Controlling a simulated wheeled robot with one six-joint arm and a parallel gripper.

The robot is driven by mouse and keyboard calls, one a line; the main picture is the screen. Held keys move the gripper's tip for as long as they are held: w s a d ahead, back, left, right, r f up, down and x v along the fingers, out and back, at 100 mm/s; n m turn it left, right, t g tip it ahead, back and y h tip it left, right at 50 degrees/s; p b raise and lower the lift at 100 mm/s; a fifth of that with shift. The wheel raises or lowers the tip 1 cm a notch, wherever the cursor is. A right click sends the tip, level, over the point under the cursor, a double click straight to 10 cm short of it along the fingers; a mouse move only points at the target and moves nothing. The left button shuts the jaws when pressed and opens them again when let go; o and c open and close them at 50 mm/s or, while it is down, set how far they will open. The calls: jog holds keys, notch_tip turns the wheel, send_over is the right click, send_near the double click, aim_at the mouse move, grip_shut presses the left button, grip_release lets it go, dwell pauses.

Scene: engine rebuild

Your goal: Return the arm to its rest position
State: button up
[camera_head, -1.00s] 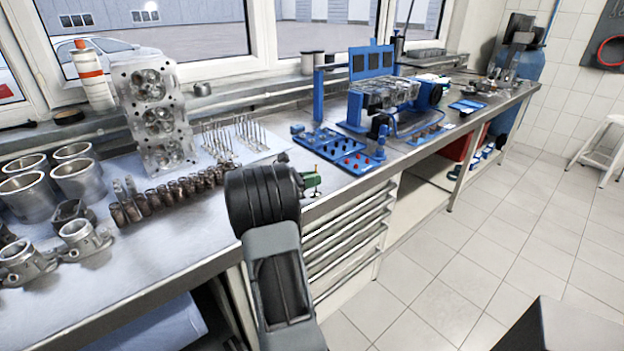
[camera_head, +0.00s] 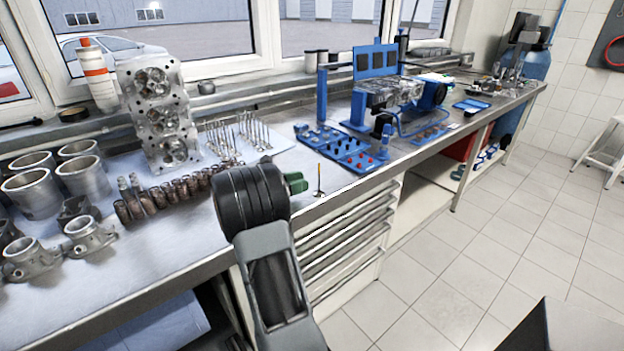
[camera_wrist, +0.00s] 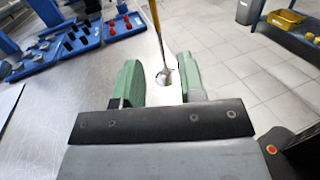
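My arm reaches over the front edge of the bench in the head view. My gripper (camera_head: 297,183) shows there as a green fingertip beside the dark wrist. In the wrist view its two green fingers (camera_wrist: 160,68) stand apart with a clear gap. A single valve (camera_head: 319,181) with a brownish stem stands upright near the bench's front edge, just right of the gripper. In the wrist view the valve (camera_wrist: 158,35) shows between and beyond the fingers, and I see no finger touching it. Most of the gripper is hidden behind the wrist in the head view.
Blue trays (camera_head: 345,152) stand to the right.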

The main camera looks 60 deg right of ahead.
jog(key=v, duration=0.8)
jog(key=shift+w+a, duration=0.15)
jog(key=shift+a, duration=0.1)
jog(key=shift+a+r+p, duration=0.2)
jog(key=shift+a+p, duration=0.1)
jog(key=s+a+r+m+t+y+p, duration=0.2)
jog(key=a+t+y, duration=0.3)
jog(key=a, duration=0.5)
jog(key=s+a+r+m+t+y+p, duration=0.2)
jog(key=s+a+m+t+y+p, duration=0.2)
jog(key=a, duration=0.7)
jog(key=s+a+r+m+t+y+p, duration=0.2)
jog(key=s+a+m+t+y+p, duration=0.1)
jog(key=a, duration=0.7)
jog(key=m+t+y+p, duration=0.1)
jog(key=t+y, duration=0.1)
jog(key=shift+s+a+m+t+y, duration=0.25)
jog(key=shift+s+m+t+y, duration=0.05)
jog(key=shift+s+m, duration=0.1)
jog(key=shift+r, duration=0.1)
jog(key=shift+c, duration=0.4)
